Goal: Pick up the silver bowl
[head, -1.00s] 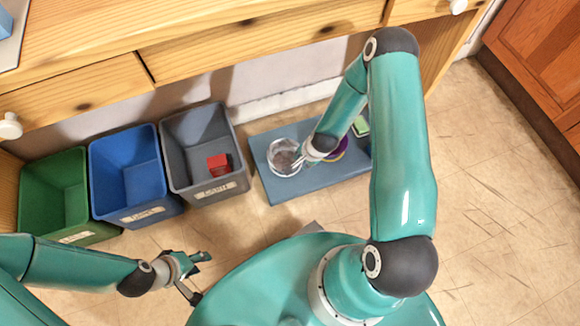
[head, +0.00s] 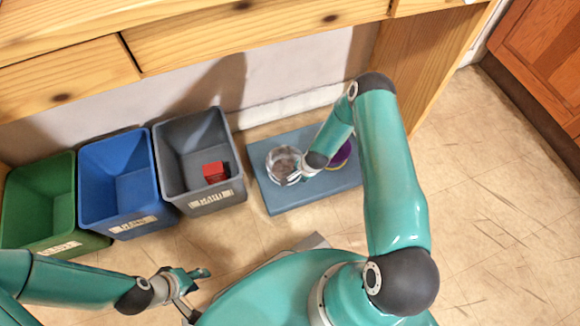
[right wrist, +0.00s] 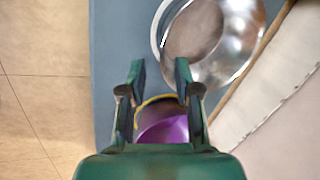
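The silver bowl (head: 281,166) sits on a blue mat (head: 282,202) on the floor. In the right wrist view the silver bowl (right wrist: 232,62) is at the top, ahead and to the right of my fingers. My right gripper (right wrist: 160,72) is open, and its right finger overlaps the bowl's near rim in that view; I cannot tell whether they touch. In the head view my right gripper (head: 297,178) is at the bowl's right side, partly hidden by its wrist. My left gripper (head: 194,291) is open and empty, low at the left, away from the bowl.
A purple bowl (head: 341,155) is on the mat, partly behind my right arm; it also shows between my fingers' bases (right wrist: 163,130). Green (head: 40,210), blue (head: 120,185) and grey (head: 200,160) bins stand left, a red block (head: 214,172) in the grey one. A wooden desk (head: 230,35) overhangs behind.

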